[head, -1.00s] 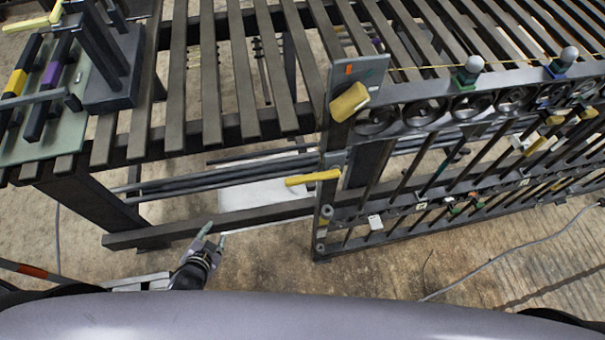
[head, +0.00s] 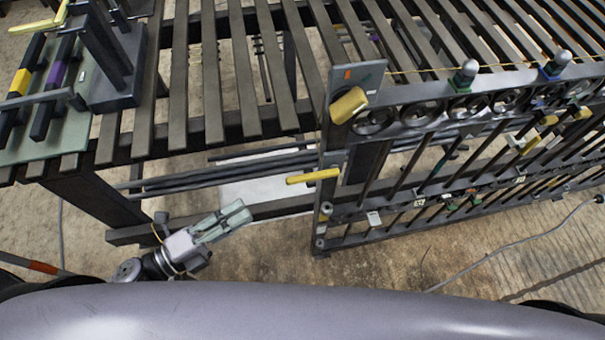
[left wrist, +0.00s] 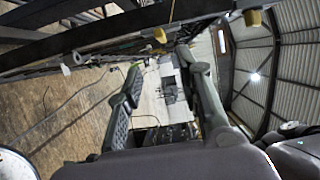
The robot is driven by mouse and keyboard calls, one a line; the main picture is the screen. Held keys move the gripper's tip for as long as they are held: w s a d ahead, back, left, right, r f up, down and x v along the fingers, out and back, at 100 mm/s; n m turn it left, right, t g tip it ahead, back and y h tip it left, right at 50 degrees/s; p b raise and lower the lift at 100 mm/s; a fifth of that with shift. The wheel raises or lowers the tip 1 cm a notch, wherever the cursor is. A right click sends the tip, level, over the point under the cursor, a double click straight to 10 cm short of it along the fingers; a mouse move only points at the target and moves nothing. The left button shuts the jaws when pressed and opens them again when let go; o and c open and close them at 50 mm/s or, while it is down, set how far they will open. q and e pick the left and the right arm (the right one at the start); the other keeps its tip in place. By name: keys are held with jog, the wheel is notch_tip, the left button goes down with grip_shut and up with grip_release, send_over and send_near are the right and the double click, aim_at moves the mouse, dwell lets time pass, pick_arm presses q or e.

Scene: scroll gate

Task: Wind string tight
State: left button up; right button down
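A thin yellow string (head: 420,70) runs along the top of the dark metal gate (head: 400,118), past pegs with green and blue bases. A yellow knob (head: 348,105) sits at the gate's upper left corner, by a grey plate. A yellow bar handle (head: 312,177) is lower on the same end. My left gripper (head: 241,212) is left of and below this handle, apart from it and empty. In the left wrist view the gripper's fingers (left wrist: 159,60) stand apart, and a yellow knob (left wrist: 253,18) shows beyond them. My right gripper is not in view.
A slatted table (head: 220,90) fills the back left. A dark block and a green board (head: 85,125) with yellow and purple pieces stand on it. Metal bars (head: 220,178) run below the table.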

aim_at(294, 184)
pick_arm(q)
jog(key=p+x, duration=0.4)
jog(key=x, duration=1.1)
jog(key=shift+w+r, duration=0.15)
jog(key=shift+w+d, duration=0.3)
jog(key=shift+d, duration=0.1)
jog(key=shift+c, duration=0.4)
grip_shut()
